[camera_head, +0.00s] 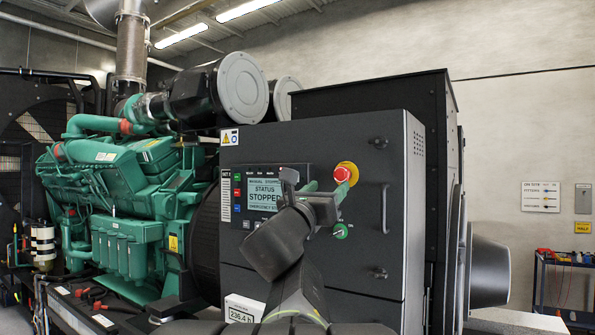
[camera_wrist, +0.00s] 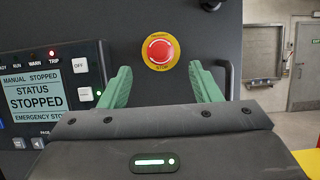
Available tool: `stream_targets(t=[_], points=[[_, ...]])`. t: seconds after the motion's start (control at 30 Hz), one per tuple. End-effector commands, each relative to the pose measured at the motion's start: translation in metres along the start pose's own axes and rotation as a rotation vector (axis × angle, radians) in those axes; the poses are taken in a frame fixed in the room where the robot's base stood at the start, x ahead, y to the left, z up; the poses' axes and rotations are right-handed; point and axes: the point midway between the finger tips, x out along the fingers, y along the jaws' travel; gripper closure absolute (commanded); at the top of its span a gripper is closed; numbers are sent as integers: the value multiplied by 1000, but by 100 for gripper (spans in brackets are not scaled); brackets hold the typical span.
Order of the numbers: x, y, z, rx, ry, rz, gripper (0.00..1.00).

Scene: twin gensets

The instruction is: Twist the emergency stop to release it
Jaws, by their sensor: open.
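The emergency stop (camera_head: 343,173) is a red mushroom button on a yellow round plate on the dark control cabinet. In the wrist view the red button (camera_wrist: 160,51) sits ahead of my gripper, centred between the fingers. My gripper (camera_head: 325,188) is in front of the cabinet face, with its green fingers pointing toward the button. In the wrist view the two green fingers of my gripper (camera_wrist: 159,84) are spread apart with nothing between them. The fingers appear apart from the button. The display (camera_wrist: 37,98) reads "MANUAL STOPPED, STATUS STOPPED, EMERGENCY STO…".
A green key switch (camera_head: 341,231) sits below the button. A vertical door handle (camera_head: 384,208) stands out to its right. The display panel (camera_head: 264,194) is to the left. The green engine (camera_head: 130,180) fills the left side; a tool cart (camera_head: 566,285) stands far right.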

Motion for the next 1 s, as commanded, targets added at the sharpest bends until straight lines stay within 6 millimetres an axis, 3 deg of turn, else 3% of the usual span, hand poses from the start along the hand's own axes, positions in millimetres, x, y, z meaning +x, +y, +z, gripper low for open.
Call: stream_targets(t=[0.1, 0.33, 0.5, 0.8, 1.0], points=[[29, -1, 3, -2, 2, -3, 43], [65, 0, 2, 0, 0, -1, 43], [76, 0, 1, 1, 1, 0, 43], [77, 0, 0, 2, 0, 0, 43], [77, 0, 0, 2, 0, 0, 82]])
